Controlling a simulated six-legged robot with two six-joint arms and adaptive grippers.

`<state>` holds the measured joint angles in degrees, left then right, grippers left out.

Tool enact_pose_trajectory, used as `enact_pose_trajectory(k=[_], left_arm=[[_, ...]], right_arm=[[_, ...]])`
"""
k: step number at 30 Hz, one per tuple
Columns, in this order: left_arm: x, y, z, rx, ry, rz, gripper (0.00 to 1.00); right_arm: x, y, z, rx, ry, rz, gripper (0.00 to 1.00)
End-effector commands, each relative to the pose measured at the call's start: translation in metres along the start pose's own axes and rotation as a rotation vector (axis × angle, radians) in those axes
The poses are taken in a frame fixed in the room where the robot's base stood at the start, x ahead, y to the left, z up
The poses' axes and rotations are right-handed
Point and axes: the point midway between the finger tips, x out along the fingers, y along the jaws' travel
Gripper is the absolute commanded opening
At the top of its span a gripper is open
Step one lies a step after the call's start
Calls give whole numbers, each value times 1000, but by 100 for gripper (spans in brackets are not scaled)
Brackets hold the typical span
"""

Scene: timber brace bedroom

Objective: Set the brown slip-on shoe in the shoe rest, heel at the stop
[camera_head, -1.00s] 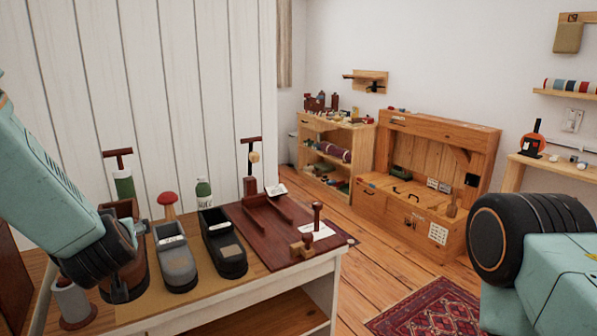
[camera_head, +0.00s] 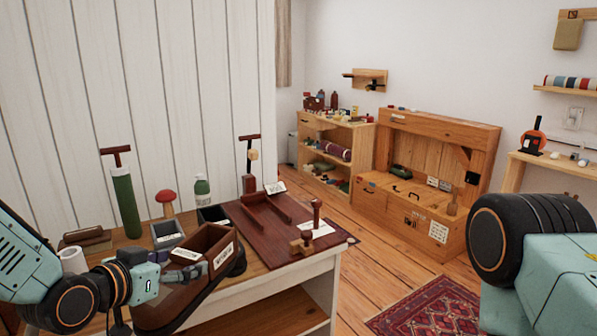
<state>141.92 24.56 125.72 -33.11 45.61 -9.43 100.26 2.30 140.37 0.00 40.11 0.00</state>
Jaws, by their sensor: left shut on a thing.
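The brown slip-on shoe (camera_head: 207,252) is in the camera_head view at lower left, off the table top, in front of the table's near edge. It is turned slantwise, with a white label on its upper-right end. My left gripper (camera_head: 165,277) is shut on the shoe's side; the fingertips are partly hidden against it. The shoe rest appears to be the dark red board (camera_head: 268,246) with two rails, right of the shoe and apart from it. A small wooden block (camera_head: 301,244) and an upright peg (camera_head: 316,214) stand at its near right. My right gripper is out of view.
A green bottle (camera_head: 202,187), a tall green cylinder (camera_head: 126,205) and a red-topped mushroom form (camera_head: 166,199) stand at the back. The rest's middle looks clear.

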Motion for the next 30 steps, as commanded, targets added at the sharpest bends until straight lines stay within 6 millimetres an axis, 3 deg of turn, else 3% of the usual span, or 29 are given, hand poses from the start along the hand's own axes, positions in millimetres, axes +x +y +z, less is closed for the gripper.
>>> enact_pose_trajectory(k=[18, 25, 30], left_arm=[[-40, 76, 97, 202, 3, 496, 21], [-59, 94, 133, 246, 5, 602, 21], [-62, 92, 146, 233, 4, 570, 21]], right_arm=[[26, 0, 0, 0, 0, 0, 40], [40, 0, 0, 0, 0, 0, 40], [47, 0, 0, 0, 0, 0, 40]])
